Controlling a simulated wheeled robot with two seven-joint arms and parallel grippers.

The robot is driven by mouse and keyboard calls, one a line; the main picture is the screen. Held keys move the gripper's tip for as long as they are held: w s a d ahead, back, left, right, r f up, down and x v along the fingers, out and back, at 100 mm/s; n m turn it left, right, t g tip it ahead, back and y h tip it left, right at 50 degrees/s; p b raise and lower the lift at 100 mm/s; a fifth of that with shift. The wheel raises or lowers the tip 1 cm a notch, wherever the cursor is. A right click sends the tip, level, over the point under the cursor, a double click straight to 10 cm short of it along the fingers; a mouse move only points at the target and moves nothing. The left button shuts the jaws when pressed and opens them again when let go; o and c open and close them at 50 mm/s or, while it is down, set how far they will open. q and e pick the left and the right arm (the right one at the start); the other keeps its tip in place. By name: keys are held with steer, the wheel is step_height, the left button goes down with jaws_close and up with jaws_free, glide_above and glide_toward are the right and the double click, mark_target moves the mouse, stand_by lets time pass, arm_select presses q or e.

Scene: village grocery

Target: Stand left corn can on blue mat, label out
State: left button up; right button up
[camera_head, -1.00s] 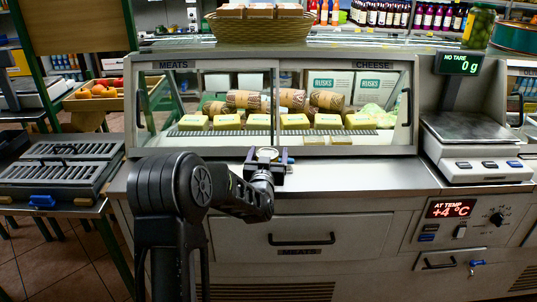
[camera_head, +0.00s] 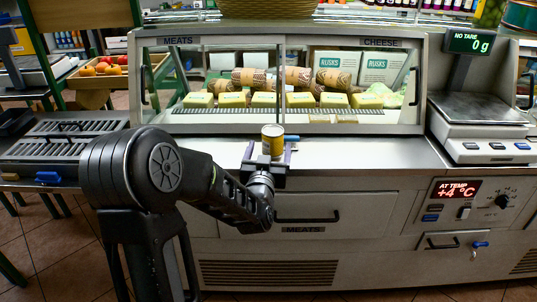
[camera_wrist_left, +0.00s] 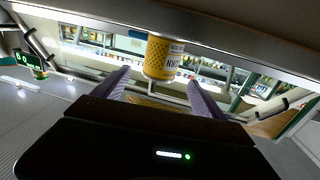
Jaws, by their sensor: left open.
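A yellow can (camera_head: 272,140) with a metal lid stands upright at the front of the counter. My left gripper (camera_head: 268,162) is just in front of it, fingers pointing at it. In the left wrist view, which is upside down, the can (camera_wrist_left: 163,58) shows between the spread fingers of the left gripper (camera_wrist_left: 160,85), with gaps on both sides. My right gripper is out of view.
The glass meats and cheese case (camera_head: 295,85) rises behind the counter (camera_head: 365,152). A scale (camera_head: 478,112) stands at the right. The counter between the can and the scale is clear. A drawer handle (camera_head: 307,216) juts from the front below.

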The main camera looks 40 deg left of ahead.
mark_target(274, 145)
arm_select(q)
steer(key=shift+v, duration=0.8)
steer(key=shift+o, duration=0.5)
steer(key=shift+w, duration=0.1)
steer(key=shift+w+a, duration=0.15)
steer(key=shift+w, duration=0.2)
steer(key=w+y, duration=0.1)
steer(key=w+n+g+y, duration=0.1)
steer(key=w+f+n+g+y, duration=0.1)
steer(key=shift+w+a+p, duration=0.35)
steer(key=shift+a, duration=0.05)
steer(key=shift+w+f+n+g+y, duration=0.2)
steer(key=shift+n+g+y, duration=0.2)
steer(key=shift+n, duration=0.1)
steer(key=shift+s+a, duration=0.1)
steer(key=shift+a, duration=0.05)
steer(key=shift+x, duration=1.3)
